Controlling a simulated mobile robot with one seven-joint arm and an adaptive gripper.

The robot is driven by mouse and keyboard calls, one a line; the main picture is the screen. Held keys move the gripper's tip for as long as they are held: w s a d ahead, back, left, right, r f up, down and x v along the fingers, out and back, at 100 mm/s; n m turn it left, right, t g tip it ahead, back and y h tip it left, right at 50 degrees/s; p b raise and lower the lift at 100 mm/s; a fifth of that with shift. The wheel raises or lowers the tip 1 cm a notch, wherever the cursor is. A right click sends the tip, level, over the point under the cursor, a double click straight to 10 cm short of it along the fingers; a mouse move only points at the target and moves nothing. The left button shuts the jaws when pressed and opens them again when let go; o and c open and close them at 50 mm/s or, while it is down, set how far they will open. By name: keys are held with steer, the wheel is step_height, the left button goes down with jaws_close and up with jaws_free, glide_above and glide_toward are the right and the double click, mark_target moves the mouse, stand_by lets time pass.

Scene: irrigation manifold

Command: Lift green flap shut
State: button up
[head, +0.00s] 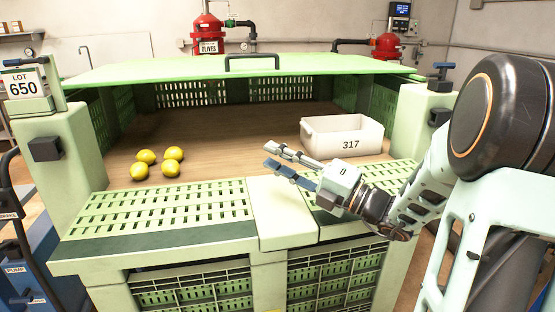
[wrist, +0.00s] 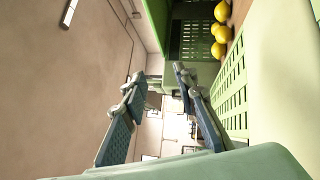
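A broad light green panel with a dark handle (head: 252,62) lies nearly level across the top of the large green crate-like bin (head: 68,150); I take it as the green flap (head: 150,68). The space under its near edge is open. My gripper (head: 267,156) is open and empty, above the bin's slotted front ledge (head: 165,207), pointing left and below the handle. In the wrist view my fingers (wrist: 157,84) are apart with nothing between them. The flap cannot be told clearly in the wrist view.
Several yellow lemons (head: 157,163) lie on the bin's brown floor at left; they also show in the wrist view (wrist: 221,32). A white box marked 317 (head: 342,137) stands at right inside. A LOT 650 sign (head: 22,84) is on the left post. Red tanks (head: 208,35) stand behind.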

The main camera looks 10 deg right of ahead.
jaws_close()
steer(key=c, duration=0.6)
jaws_free()
steer(key=o, duration=0.7)
steer(key=shift+o, duration=0.2)
steer(key=v, duration=1.2)
